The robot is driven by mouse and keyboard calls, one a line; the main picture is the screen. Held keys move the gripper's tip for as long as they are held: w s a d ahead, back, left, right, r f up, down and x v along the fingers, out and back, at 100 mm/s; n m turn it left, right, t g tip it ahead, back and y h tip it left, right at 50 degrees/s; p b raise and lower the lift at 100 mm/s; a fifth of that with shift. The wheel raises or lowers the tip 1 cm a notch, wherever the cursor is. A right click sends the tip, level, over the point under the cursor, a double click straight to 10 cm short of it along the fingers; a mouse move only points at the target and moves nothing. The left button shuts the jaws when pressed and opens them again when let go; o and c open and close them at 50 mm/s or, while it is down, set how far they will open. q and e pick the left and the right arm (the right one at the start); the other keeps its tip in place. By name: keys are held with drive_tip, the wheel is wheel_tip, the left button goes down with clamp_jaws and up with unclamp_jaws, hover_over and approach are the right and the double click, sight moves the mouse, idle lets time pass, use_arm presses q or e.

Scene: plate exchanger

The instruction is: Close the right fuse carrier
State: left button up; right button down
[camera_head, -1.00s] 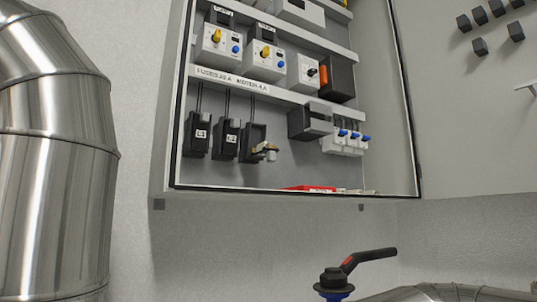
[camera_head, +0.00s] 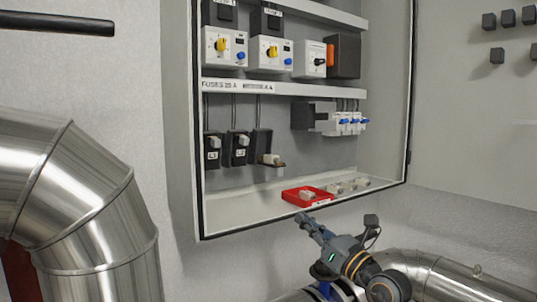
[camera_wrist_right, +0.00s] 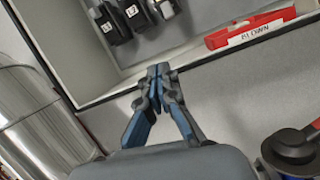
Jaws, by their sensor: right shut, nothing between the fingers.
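The right fuse carrier (camera_head: 262,142) is the rightmost of three black carriers in the cabinet. Its front part is tipped down and open, with a pale fuse (camera_head: 270,160) showing at its lower end. It also shows at the top edge of the right wrist view (camera_wrist_right: 168,9), partly cut off. The two carriers to its left, L1 (camera_head: 212,155) and L2 (camera_head: 239,153), look upright and closed. My right gripper (camera_head: 303,218) is shut and empty, below and right of the carrier, near the cabinet's lower front edge. In the wrist view the fingertips (camera_wrist_right: 158,73) meet at that edge. My left gripper is not seen.
A red tray (camera_head: 290,197) holding a pale fuse stands on the cabinet floor, with several pale pieces (camera_head: 345,186) to its right. Breakers with blue levers (camera_head: 350,122) are right of the carriers. Silver pipes (camera_head: 90,200) stand outside at the left.

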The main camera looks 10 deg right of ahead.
sight(272, 166)
drive_tip(key=shift+n+h, duration=0.5)
drive_tip(key=shift+h, duration=0.3)
drive_tip(key=w+r+p, duration=0.1)
drive_tip(key=w, duration=0.2)
drive_tip(key=w+r+p, duration=0.2)
drive_tip(key=w, duration=0.1)
drive_tip(key=w+a+r+p, duration=0.1)
drive_tip(key=w+r, duration=0.1)
drive_tip(key=w, duration=0.1)
drive_tip(key=shift+w+r, duration=0.1)
drive_tip(key=shift+w, duration=0.2)
drive_tip(key=shift+w+a+p, duration=0.25)
drive_tip(key=shift+w+p, duration=0.05)
drive_tip(key=shift+w, duration=0.5)
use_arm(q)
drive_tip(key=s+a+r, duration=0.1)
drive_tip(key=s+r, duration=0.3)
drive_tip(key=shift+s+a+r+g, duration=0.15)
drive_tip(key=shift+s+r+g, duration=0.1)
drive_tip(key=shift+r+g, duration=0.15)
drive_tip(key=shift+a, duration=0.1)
use_arm(e)
drive_tip(key=shift+d+r, duration=0.1)
drive_tip(key=shift+d, duration=0.15)
